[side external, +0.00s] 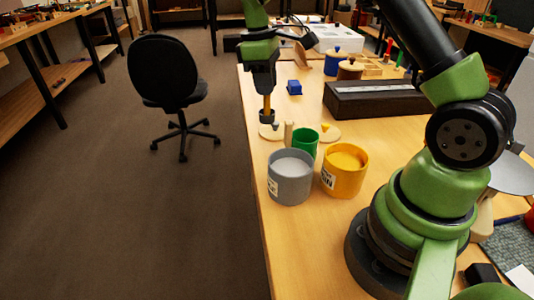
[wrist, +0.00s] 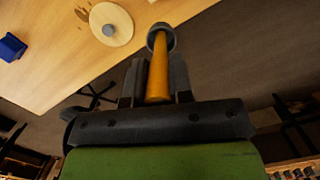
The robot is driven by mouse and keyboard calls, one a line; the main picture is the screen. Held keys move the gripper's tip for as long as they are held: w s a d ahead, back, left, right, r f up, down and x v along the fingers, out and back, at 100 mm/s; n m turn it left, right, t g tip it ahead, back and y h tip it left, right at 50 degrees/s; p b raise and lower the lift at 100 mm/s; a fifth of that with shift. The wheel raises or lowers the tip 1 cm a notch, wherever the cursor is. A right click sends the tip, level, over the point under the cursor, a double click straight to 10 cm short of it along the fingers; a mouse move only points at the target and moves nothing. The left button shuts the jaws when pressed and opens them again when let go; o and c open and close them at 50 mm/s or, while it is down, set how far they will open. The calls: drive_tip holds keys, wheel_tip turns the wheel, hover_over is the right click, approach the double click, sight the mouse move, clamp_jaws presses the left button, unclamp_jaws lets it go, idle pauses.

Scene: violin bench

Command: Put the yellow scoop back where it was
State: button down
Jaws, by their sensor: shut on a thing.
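The yellow scoop (wrist: 160,68) is held by its handle between the fingers of my gripper (wrist: 157,80) in the wrist view. Its grey round end (wrist: 161,38) points away from the jaws. In the side view my gripper (side external: 266,92) points down near the table's left edge, and the scoop (side external: 267,115) hangs below it. Its lower end lies in line with a pale wooden disc (side external: 272,132); I cannot tell whether they touch. A grey pot (side external: 290,182), a yellow pot (side external: 344,176) and a green cup (side external: 305,143) stand nearer the camera.
A second pale disc (side external: 330,136) lies behind the yellow pot. A blue block (side external: 294,88), a dark long box (side external: 382,99), a blue lidded pot (side external: 337,64) and a brown one (side external: 350,71) stand farther back. Left of the table edge is open floor with a black chair (side external: 166,75).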

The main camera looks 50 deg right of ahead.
wheel_tip(320, 180, down, 10)
drive_tip(key=shift+f, duration=0.2)
idle(0.3)
drive_tip(key=shift+f, duration=0.15)
drive_tip(key=c, duration=1)
unclamp_jaws()
